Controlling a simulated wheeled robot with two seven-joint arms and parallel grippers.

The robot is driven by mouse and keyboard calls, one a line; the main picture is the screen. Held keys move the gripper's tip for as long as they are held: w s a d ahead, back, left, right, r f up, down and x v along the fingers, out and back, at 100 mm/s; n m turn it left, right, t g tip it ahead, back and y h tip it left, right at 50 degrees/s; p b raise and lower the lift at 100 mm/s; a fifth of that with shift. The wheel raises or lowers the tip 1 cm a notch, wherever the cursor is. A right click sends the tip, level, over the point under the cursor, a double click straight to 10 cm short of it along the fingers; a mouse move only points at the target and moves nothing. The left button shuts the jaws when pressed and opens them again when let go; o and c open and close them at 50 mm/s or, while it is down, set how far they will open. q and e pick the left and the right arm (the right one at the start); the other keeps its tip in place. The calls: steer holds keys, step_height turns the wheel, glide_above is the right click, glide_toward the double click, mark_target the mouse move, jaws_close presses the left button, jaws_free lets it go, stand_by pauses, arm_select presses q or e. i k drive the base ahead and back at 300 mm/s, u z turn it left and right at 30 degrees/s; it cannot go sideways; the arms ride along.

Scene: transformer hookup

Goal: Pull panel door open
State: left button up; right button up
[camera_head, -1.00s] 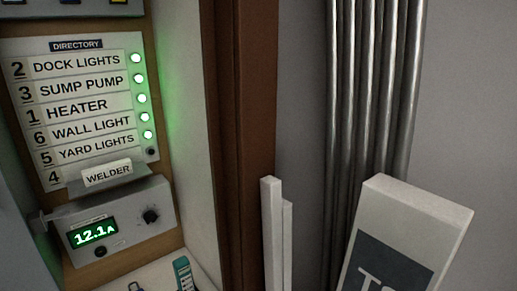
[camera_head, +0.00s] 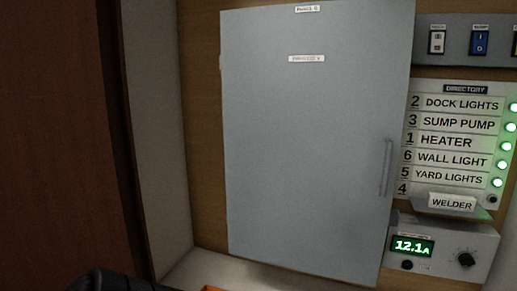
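The panel door (camera_head: 300,150) is a grey, flat, upright door in the middle of the head view, and it looks closed. It has two small labels near its top. A thin vertical metal handle (camera_head: 386,168) is on its right side. A dark, rounded piece of what looks like my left arm shows at the bottom left edge. No gripper fingers show in the head view, and nothing touches the handle.
A directory board (camera_head: 455,140) with green lights is right of the door. Below it is a meter box (camera_head: 440,250) reading 12.1A. Switches (camera_head: 480,40) sit at the top right. A pale side wall (camera_head: 158,130) and a brown surface (camera_head: 55,130) stand at left.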

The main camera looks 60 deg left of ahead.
mark_target(315, 96)
steer(key=u, duration=0.15)
steer(key=i, duration=0.25)
steer(key=u, duration=0.1)
steer(key=k, duration=1.85)
steer(key=u, duration=0.55)
steer(key=i, duration=1.7)
